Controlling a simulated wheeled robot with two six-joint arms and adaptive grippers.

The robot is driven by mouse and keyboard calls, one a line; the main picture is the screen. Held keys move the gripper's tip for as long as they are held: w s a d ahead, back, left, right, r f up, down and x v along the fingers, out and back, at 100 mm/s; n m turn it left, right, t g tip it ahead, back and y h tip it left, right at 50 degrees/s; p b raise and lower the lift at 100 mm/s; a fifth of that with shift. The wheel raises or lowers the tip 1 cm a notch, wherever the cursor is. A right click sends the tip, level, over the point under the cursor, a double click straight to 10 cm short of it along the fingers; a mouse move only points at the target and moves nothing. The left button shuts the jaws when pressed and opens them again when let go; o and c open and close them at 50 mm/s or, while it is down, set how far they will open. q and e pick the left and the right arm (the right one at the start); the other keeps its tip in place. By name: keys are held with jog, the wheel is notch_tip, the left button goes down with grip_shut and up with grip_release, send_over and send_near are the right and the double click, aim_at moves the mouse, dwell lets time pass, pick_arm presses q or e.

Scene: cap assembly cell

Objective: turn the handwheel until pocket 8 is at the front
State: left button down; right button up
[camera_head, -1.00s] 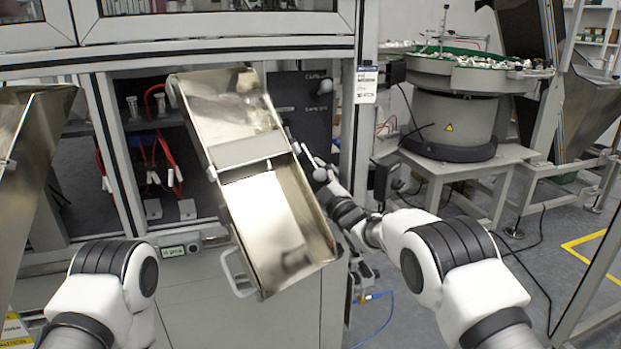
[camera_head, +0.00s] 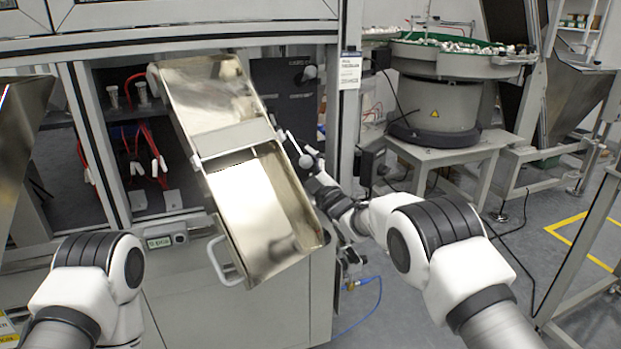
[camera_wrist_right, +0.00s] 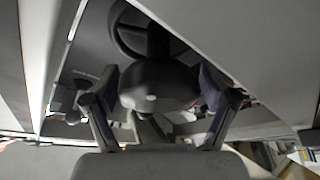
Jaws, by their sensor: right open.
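In the right wrist view my right gripper (camera_wrist_right: 158,100) is open, one finger on each side of a dark rounded part, apparently the handwheel's grip or hub (camera_wrist_right: 155,84). Whether the fingers touch it I cannot tell. A dark curved rim (camera_wrist_right: 124,40) shows above it. In the head view my right gripper (camera_head: 303,150) is small, at the right edge of the metal chute, in front of the dark panel (camera_head: 285,85). The handwheel cannot be made out clearly there. The pockets and their numbers are not visible. My left arm shows at lower left, its gripper out of view.
The tilted metal chute (camera_head: 232,140) with a handle (camera_head: 222,262) stands close left of my right gripper. A cabinet post (camera_head: 346,120) is on its right. A bowl feeder (camera_head: 440,100) stands on a table at right. Red cables (camera_head: 150,150) hang inside the cabinet.

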jog(key=v, duration=1.1)
